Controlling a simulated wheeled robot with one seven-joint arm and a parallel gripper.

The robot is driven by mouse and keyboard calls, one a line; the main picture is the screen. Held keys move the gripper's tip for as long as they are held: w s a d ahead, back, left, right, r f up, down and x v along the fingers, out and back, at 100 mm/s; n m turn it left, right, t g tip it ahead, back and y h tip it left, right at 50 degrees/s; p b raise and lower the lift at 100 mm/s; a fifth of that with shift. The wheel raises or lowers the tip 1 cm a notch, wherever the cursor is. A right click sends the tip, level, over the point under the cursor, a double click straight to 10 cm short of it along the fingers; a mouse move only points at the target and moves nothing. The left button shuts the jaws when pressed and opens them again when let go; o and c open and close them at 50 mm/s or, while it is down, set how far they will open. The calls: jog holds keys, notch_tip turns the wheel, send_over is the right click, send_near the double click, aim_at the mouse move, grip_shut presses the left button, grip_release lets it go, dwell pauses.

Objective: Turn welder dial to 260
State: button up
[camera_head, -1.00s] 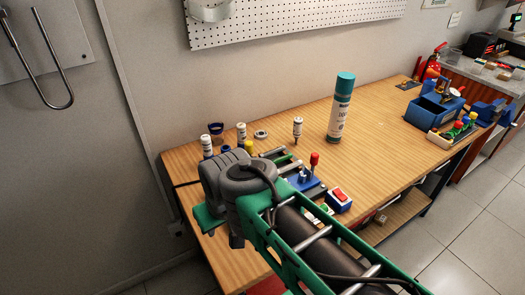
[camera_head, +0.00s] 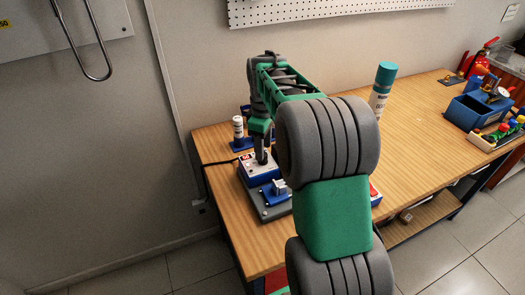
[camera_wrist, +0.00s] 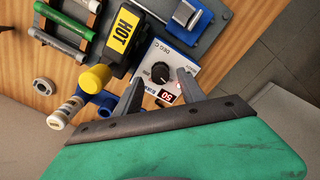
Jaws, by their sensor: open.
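The welder (camera_head: 258,172) is a white-topped unit with blue sides near the left end of the bench. In the wrist view its white panel (camera_wrist: 152,54) carries the lettering "DEG C", a round black dial (camera_wrist: 160,72) with a pale pointer mark, and a red display (camera_wrist: 167,96). The display shows "50"; I cannot tell whether another digit is hidden. My gripper (camera_wrist: 161,76) is open above the panel, one finger on each side of the dial, with gaps visible. In the head view my gripper (camera_head: 262,157) points down at the welder.
A black block with a yellow HOT label (camera_wrist: 124,29) sits close beside the panel. A teal-capped spray can (camera_head: 382,88) stands farther back.

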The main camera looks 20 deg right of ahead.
jog(key=shift+f, duration=1.25)
grip_shut()
